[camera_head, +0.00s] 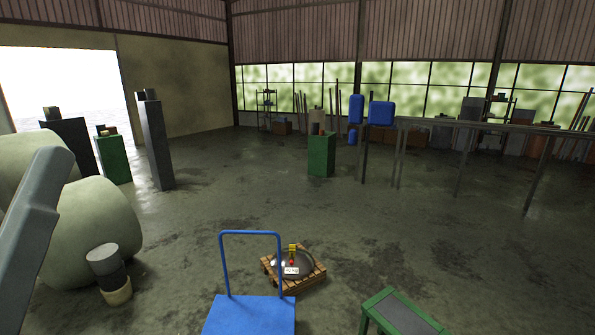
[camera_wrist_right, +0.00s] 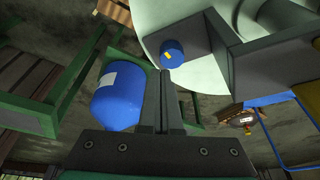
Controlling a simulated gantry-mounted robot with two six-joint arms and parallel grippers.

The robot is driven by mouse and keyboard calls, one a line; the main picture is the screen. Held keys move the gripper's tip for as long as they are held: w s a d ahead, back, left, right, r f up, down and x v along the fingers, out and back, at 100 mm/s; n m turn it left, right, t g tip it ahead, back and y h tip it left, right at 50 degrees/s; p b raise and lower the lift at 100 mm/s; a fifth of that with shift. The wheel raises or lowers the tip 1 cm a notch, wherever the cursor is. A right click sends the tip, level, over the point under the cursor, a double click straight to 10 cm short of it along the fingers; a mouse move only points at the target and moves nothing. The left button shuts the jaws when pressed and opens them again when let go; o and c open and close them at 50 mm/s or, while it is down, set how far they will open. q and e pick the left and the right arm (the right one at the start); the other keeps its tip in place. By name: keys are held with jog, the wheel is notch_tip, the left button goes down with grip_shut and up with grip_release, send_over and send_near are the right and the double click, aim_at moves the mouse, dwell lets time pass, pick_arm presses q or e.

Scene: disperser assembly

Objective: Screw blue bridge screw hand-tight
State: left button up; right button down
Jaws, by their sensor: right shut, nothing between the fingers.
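In the right wrist view, a short blue cylindrical knob with a yellow mark (camera_wrist_right: 172,52), which looks like the blue bridge screw, sits against a dark grey block (camera_wrist_right: 205,50) in front of a large pale rounded body. My right gripper (camera_wrist_right: 162,73) is shut and empty. Its fingertips point toward the blue knob and appear just short of it. I cannot tell whether they touch. How deep the knob is seated cannot be seen. Neither gripper shows in the head view, and the blue knob cannot be made out there.
A blue canister (camera_wrist_right: 118,98) with a white label is close left of my right fingers, near green framing. A pallet with a round dark dish (camera_head: 294,264), a blue trolley (camera_head: 250,315) and a green bench (camera_head: 402,316) stand on the floor.

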pick_arm(q)
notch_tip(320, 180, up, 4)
jog(key=p, duration=0.2)
pick_arm(e)
notch_tip(320, 180, up, 3)
jog(key=s+a+n, duration=0.1)
jog(key=s+a, duration=0.1)
jog(key=a, duration=0.1)
jog(key=shift+g, duration=0.3)
notch_tip(320, 180, down, 7)
jog(key=b, duration=0.6)
jog(key=shift+s+d+b, duration=0.1)
jog(key=shift+d+b, duration=0.05)
jog(key=shift+b, duration=0.2)
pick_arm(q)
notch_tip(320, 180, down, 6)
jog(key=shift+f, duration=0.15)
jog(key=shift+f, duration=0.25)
pick_arm(e)
jog(key=shift+w+d, duration=0.2)
jog(key=shift+w, duration=0.35)
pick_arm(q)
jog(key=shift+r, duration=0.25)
pick_arm(e)
jog(key=shift+w+r, duration=0.15)
jog(key=shift+a, duration=0.2)
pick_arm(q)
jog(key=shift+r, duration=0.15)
